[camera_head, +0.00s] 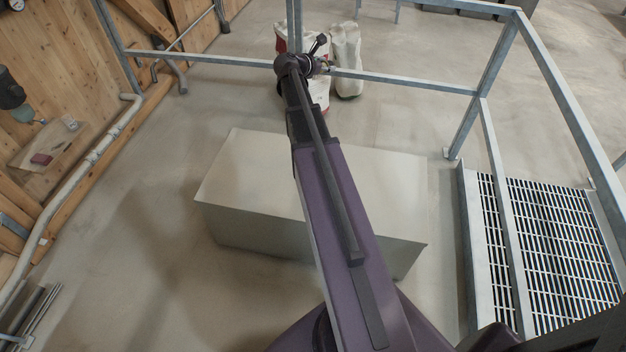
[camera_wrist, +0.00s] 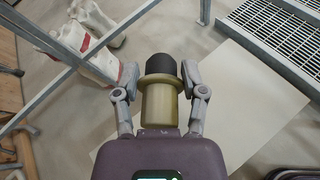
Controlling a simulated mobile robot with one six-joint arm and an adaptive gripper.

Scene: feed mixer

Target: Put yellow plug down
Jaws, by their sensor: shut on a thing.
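The yellow plug (camera_wrist: 158,106) is a dull yellow cylinder with a wider collar and a black rounded end. My gripper (camera_wrist: 161,78) is shut on it, with one finger on each side near the collar, in the wrist view. In the head view my gripper (camera_head: 321,55) is at the far end of my outstretched arm, small and dark, beyond the pale box's back edge. The plug is too small to make out clearly there.
A pale box (camera_head: 385,185) with a bare flat top stands under my arm. Metal railing (camera_head: 410,82) runs behind it, with white sacks (camera_head: 346,58) beyond. A metal grating (camera_head: 550,245) lies at right. A wooden wall (camera_head: 60,60) is at left.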

